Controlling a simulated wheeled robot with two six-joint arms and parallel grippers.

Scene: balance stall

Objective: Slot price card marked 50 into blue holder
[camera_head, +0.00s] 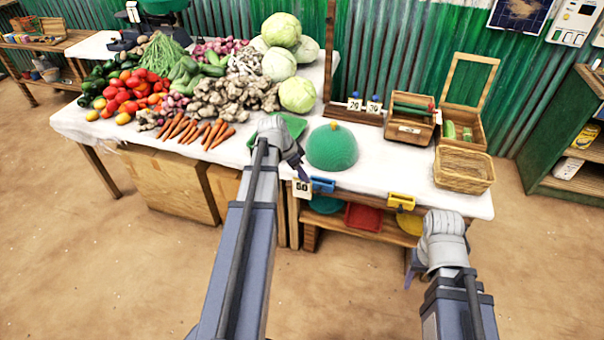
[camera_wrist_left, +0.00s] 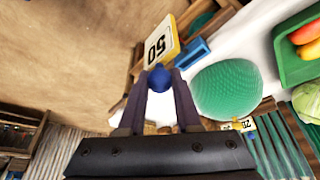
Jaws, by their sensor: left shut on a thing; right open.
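The price card marked 50 (camera_head: 302,189) is white with a yellow edge and shows near the front edge of the table. My left gripper (camera_head: 301,175) is shut on the card's blue knob (camera_wrist_left: 160,78); the card also shows in the left wrist view (camera_wrist_left: 161,42). The blue holder (camera_head: 322,185) is fixed at the table's front edge, just right of the card; in the wrist view the holder (camera_wrist_left: 192,52) is close beside the card. I cannot tell whether they touch. My right gripper (camera_head: 409,275) is open and empty, low in front of the table.
A yellow holder (camera_head: 401,201) sits further right on the table edge. A green dome (camera_head: 332,148) stands behind the blue holder. Two other cards, 20 (camera_head: 354,103) and 30 (camera_head: 374,105), stand in a wooden rack. A wicker basket (camera_head: 464,169) is at right.

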